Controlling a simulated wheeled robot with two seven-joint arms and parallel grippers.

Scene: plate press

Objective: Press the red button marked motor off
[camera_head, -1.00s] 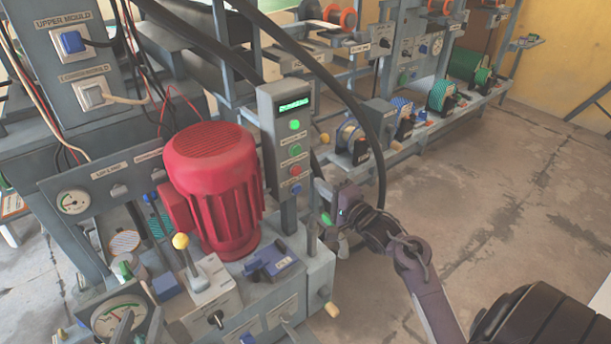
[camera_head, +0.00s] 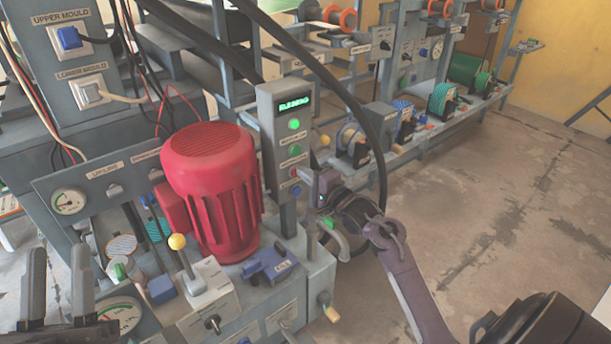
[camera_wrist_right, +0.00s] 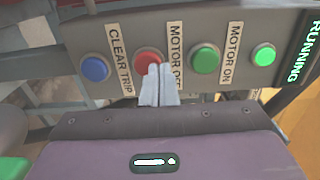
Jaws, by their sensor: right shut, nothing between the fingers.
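The red button (camera_wrist_right: 147,59) sits on a grey control panel (camera_wrist_right: 120,88) beside a label reading MOTOR OFF. My right gripper (camera_wrist_right: 158,72) is shut and empty, with its fingertips over the lower right edge of the red button. I cannot tell whether they touch it. In the head view the right gripper (camera_head: 304,176) is at the panel's right side, and the red button is mostly hidden. My left gripper (camera_head: 58,254) is at the lower left of the head view, its two fingers apart and empty.
A green button (camera_wrist_right: 205,58) marked MOTOR ON and a blue button (camera_wrist_right: 95,69) marked CLEAR TRIP flank the red one. The display (camera_head: 294,104) reads RUNNING. A large red motor (camera_head: 213,185) stands left of the panel.

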